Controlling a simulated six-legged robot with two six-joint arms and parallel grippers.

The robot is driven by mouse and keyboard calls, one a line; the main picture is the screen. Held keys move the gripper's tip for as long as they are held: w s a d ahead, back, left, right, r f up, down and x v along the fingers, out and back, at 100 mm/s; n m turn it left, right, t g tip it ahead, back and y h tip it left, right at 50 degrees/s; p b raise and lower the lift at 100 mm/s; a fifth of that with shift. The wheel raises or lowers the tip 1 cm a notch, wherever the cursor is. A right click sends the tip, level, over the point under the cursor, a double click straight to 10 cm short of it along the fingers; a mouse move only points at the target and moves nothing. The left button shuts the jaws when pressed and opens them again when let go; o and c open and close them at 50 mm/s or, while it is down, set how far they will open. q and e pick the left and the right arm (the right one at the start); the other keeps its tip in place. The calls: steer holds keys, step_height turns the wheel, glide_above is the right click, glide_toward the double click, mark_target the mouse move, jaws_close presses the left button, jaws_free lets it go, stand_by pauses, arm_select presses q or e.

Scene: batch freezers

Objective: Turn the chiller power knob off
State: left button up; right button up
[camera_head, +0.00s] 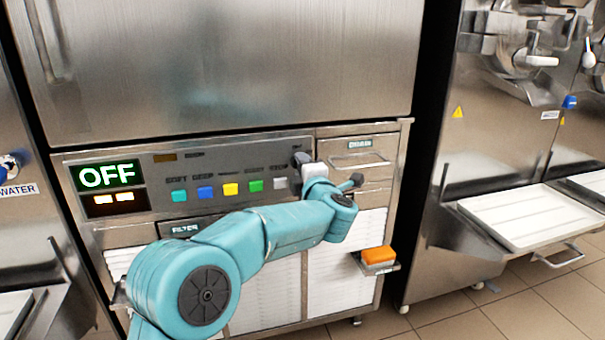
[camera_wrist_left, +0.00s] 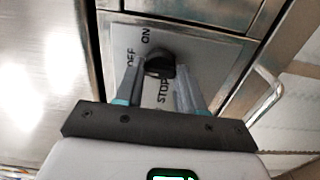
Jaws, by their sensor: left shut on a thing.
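The black chiller power knob (camera_wrist_left: 160,66) sits on a light plate (camera_wrist_left: 124,44) marked OFF, ON and STOP in the left wrist view. My left gripper (camera_wrist_left: 162,80) has its two fingers on either side of the knob and is shut on it. In the head view my left arm reaches to the right end of the chiller's control panel, and my left gripper (camera_head: 304,166) is partly hidden by its own wrist. The green display (camera_head: 107,176) at the panel's left end reads OFF. My right gripper is in neither view.
A row of coloured buttons (camera_head: 230,189) lies left of my gripper. A drawer marked DRAIN (camera_head: 362,158) is to the right. An orange sponge-like block (camera_head: 377,255) rests on a small ledge below. A white tray (camera_head: 535,215) juts from the machine at right.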

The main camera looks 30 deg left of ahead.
arm_select(q)
steer(key=shift+n, duration=0.3)
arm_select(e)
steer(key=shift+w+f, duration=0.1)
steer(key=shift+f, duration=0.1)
arm_select(q)
steer(key=o, duration=1)
steer(key=shift+o, duration=0.2)
steer(key=shift+d, duration=0.1)
steer(key=p+v, duration=0.2)
steer(key=v, duration=1.4)
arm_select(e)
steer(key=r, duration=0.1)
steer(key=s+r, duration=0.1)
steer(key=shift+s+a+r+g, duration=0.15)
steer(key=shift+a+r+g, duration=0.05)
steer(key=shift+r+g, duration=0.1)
